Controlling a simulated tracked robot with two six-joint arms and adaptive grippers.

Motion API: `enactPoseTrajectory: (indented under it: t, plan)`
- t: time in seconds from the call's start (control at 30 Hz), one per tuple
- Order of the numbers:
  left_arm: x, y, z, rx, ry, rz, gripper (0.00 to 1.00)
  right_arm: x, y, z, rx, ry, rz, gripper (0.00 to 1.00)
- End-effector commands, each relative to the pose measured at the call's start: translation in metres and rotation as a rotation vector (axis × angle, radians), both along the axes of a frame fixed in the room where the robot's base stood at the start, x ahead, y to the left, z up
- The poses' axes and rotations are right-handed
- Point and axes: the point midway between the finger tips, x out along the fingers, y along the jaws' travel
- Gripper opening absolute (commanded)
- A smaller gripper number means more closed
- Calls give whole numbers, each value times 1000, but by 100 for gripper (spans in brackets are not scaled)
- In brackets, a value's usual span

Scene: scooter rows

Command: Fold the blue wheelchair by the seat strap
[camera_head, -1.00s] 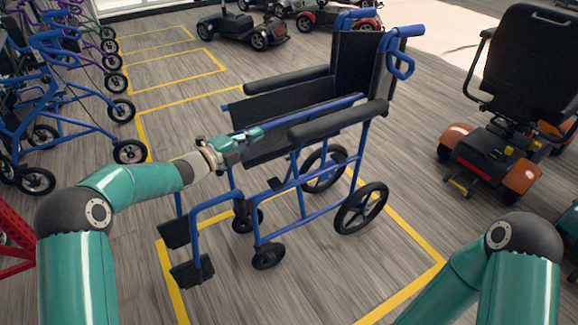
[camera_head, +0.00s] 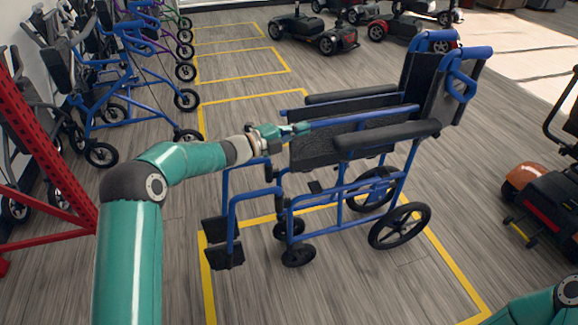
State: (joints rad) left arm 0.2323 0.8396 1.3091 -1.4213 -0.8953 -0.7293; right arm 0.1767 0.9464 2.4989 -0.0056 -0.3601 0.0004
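The blue wheelchair (camera_head: 357,186) stands upright on the wooden floor in the middle of the view, with black armrests, a black backrest (camera_head: 423,82) and its footrests to the left. Its two armrests are apart. A dark seat panel (camera_head: 322,150) shows between the armrests; no separate seat strap can be made out. My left gripper (camera_head: 303,128) is at the front of the seat, beside the end of a blue rail. Its fingertips are small and overlap the chair, so I cannot tell whether they hold anything. My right gripper is out of view.
Yellow floor lines (camera_head: 256,218) mark a bay under the chair. Blue rollators (camera_head: 135,85) stand at the left, behind a red frame (camera_head: 55,165). An orange and black scooter (camera_head: 545,200) stands at the right. More scooters (camera_head: 318,35) are at the back. Floor in front is clear.

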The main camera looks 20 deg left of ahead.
Motion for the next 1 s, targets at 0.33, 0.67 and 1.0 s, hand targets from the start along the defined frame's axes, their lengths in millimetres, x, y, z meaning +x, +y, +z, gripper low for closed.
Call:
enactPoseTrajectory:
  t: [0.33,0.67,1.0]
  plan:
    - [-45,-5,9,0,1,-31,0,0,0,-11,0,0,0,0]
    - [-86,28,10,-1,0,-39,0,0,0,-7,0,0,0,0]
    - [-92,8,-6,-15,29,-83,0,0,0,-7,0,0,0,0]
